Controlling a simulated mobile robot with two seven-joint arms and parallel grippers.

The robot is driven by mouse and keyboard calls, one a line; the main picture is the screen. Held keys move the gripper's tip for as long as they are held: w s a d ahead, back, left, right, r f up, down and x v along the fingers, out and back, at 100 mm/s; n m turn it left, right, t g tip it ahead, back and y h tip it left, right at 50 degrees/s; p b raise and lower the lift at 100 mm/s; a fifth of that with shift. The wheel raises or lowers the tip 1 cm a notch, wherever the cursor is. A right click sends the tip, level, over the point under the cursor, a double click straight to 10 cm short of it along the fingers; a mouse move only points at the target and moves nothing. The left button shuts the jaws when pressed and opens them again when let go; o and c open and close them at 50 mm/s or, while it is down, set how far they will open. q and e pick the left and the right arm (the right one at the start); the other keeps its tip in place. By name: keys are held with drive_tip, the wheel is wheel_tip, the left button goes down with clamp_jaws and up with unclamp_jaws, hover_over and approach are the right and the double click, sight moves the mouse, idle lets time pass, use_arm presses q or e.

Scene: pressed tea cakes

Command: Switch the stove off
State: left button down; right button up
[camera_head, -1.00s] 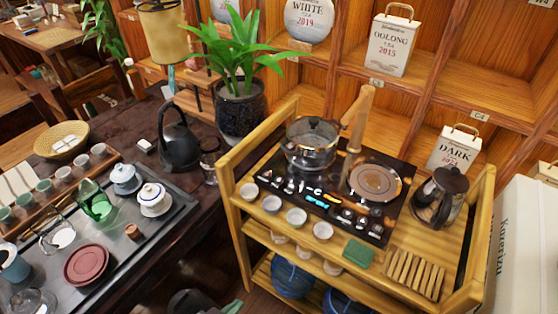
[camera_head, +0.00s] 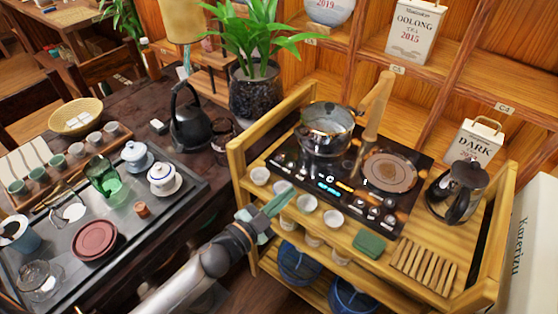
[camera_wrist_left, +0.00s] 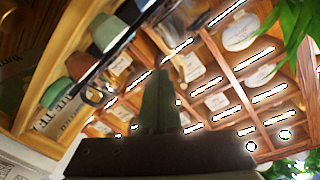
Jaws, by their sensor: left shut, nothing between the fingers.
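The stove (camera_head: 340,170) is a black two-burner panel on the wooden cart. A shiny pot (camera_head: 325,135) stands on its left burner, and the right burner plate (camera_head: 390,170) is bare. My left gripper (camera_head: 286,196) is shut and empty at the cart's front edge, by the white cups, short of the stove's front in the picture. Its closed fingers (camera_wrist_left: 165,78) also show in the left wrist view, where the stove cannot be made out. My right gripper is not in view.
Several white cups (camera_head: 307,203) line the cart's front edge, with a green cloth (camera_head: 369,243) and slatted wooden rack (camera_head: 423,266) to their right. A dark glass press (camera_head: 458,192) stands at the cart's right.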

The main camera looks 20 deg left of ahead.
use_arm(q)
drive_tip(key=w+d+r+m+g+h+b, duration=0.2)
drive_tip(key=w+d+r+m+g+h, duration=0.5)
drive_tip(key=m, duration=1.1)
drive_tip(key=w+a+m+g+y, duration=0.1)
drive_tip(key=w+a+m+y, duration=0.1)
drive_tip(key=w+a+y, duration=0.2)
drive_tip(key=w+a+m+g+y+b, duration=0.1)
drive_tip(key=w+a+y, duration=0.3)
drive_tip(key=a, duration=0.6)
drive_tip(key=shift+r+m+y, duration=0.3)
drive_tip(key=shift+m+y, duration=0.2)
drive_tip(key=shift+m, duration=0.2)
